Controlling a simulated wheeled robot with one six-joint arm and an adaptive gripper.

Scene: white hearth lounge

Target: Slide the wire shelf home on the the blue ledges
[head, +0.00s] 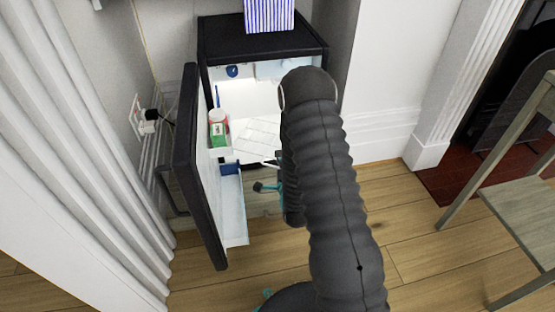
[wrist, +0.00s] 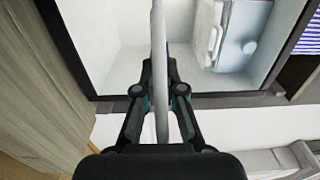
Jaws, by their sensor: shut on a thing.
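My gripper (wrist: 160,88) is shut on the white wire shelf (wrist: 160,35), which shows nearly edge-on as a pale vertical bar between the fingers in the wrist view. In the head view the shelf (head: 258,134) appears as a pale grid inside the open black fridge (head: 262,46), and my arm covers its right part. A narrow blue strip, perhaps a blue ledge (head: 217,96), shows on the left inner wall. The right ledge is hidden behind my arm. I cannot tell whether the shelf touches the ledges.
The fridge door (head: 205,170) stands open at the left, with a green-and-white carton (head: 217,133) in its upper bin and a lower bin (head: 233,205). A striped box (head: 269,15) stands on top. A wooden table (head: 525,205) is at the right. Floor between is clear.

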